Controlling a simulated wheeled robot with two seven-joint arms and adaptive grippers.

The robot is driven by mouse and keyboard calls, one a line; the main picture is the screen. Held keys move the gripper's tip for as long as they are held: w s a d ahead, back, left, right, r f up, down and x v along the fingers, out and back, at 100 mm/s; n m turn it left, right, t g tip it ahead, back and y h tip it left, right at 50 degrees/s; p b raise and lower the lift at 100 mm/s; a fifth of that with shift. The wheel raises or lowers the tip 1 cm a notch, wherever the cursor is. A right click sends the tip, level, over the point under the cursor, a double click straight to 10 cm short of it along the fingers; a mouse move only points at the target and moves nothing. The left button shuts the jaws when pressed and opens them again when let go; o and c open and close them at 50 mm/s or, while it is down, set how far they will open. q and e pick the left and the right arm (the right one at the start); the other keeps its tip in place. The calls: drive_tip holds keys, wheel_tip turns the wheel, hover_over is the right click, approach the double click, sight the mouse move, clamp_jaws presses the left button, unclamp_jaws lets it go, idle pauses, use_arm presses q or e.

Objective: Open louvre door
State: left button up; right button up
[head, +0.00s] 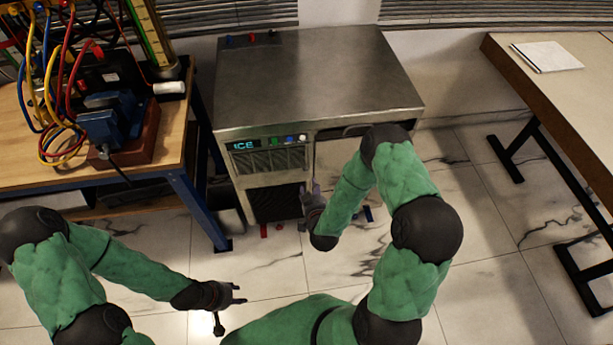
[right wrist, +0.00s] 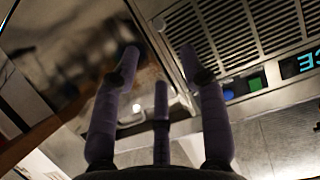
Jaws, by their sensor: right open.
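The steel ice machine (head: 310,75) stands at the middle back, with a lit ICE display and buttons on its front. Its louvre grille (head: 270,161) lies just below the display and fills the upper right of the right wrist view (right wrist: 245,35), which shows the machine turned upside down. My right gripper (head: 309,190) is in front of the machine at the right edge of its dark lower front. Its fingers (right wrist: 160,55) are spread, with the panel's edge behind them; contact cannot be told. My left gripper (head: 238,294) is low over the floor, away from the machine, its fingers apart.
A wooden bench (head: 40,150) with coloured hoses and a blue device (head: 112,125) stands close on the left. A table (head: 560,85) with paper sheets (head: 547,56) stands at the right. Marble floor (head: 470,215) is free between machine and table.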

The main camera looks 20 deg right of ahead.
sight(306, 170)
drive_tip(key=b+x, duration=0.4)
drive_tip(key=x, duration=0.6)
drive_tip(key=shift+w+d+f, duration=0.1)
drive_tip(key=shift+w+d, duration=0.15)
drive_tip(key=shift+w, duration=0.1)
clamp_jaws()
